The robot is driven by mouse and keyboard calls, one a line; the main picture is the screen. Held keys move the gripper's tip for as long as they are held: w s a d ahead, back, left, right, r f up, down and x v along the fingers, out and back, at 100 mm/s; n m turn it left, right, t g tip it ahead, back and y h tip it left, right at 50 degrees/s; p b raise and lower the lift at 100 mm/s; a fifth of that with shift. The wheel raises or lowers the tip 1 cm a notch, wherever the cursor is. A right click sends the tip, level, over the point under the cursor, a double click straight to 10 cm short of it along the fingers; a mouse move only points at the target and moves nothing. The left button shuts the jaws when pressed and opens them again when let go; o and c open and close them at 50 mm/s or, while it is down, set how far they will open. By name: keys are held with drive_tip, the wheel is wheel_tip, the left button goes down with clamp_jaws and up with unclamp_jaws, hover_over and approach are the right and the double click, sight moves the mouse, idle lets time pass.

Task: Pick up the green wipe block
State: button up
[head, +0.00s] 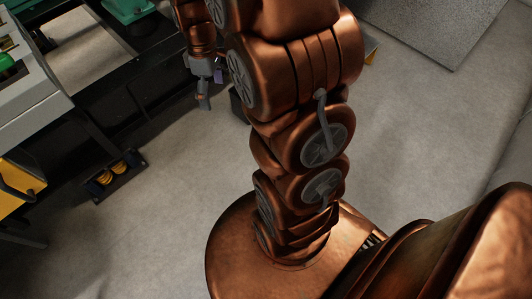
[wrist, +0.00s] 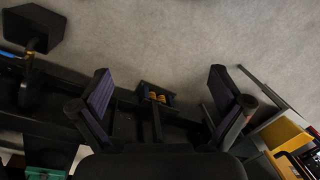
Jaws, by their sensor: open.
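My gripper (head: 204,92) hangs at the upper middle of the head view, over the floor beside a dark frame. In the wrist view its two dark, purple-padded fingers (wrist: 160,72) stand wide apart with nothing between them. I cannot clearly make out the green wipe block. A small green thing (head: 6,63) lies on a grey surface at the left edge of the head view, partly cut off; I cannot tell whether it is the block. It is well to the left of my gripper.
A grey-topped bench (head: 38,95) stands at left, with a yellow part (head: 18,190) below. A black tray with yellow rounded items (head: 113,175) is on the floor and shows in the wrist view (wrist: 157,96). Green machinery (head: 128,10) is at upper left. Concrete floor (head: 165,230) is clear.

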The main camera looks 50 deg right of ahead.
drive_tip(key=w+d+f+n+b, duration=0.25)
drive_tip(key=d+f+b, duration=0.2)
drive_tip(key=f, duration=0.45)
drive_tip(key=w+d+f+n+b, duration=0.1)
drive_tip(key=w+d+f+b, duration=0.3)
drive_tip(key=f, duration=0.6)
drive_tip(key=w+d+f+n+b, duration=0.1)
drive_tip(key=w+d+f+b, duration=0.2)
drive_tip(key=d+f, duration=0.45)
drive_tip(key=d+f+n+b, duration=0.2)
drive_tip(key=d+f+b, duration=0.2)
drive_tip(key=f, duration=0.8)
drive_tip(key=s+d+f+n+t+b, duration=0.1)
drive_tip(key=d+f+b, duration=0.3)
drive_tip(key=f, duration=0.8)
drive_tip(key=d+f+n+b, duration=0.2)
drive_tip(key=d+f+b, duration=0.2)
drive_tip(key=f, duration=0.8)
drive_tip(key=shift+s+d+f+n+y, duration=0.1)
drive_tip(key=shift+s+d+n+y, duration=0.05)
drive_tip(key=shift+s+n+y, duration=0.2)
drive_tip(key=shift+a+f+b, duration=0.25)
drive_tip(key=shift+f+b, duration=0.85)
drive_tip(key=shift+f, duration=0.85)
drive_tip(key=shift+a+f+b, duration=0.2)
drive_tip(key=shift+f+b, duration=0.85)
drive_tip(key=shift+f, duration=0.9)
drive_tip(key=c, duration=1)
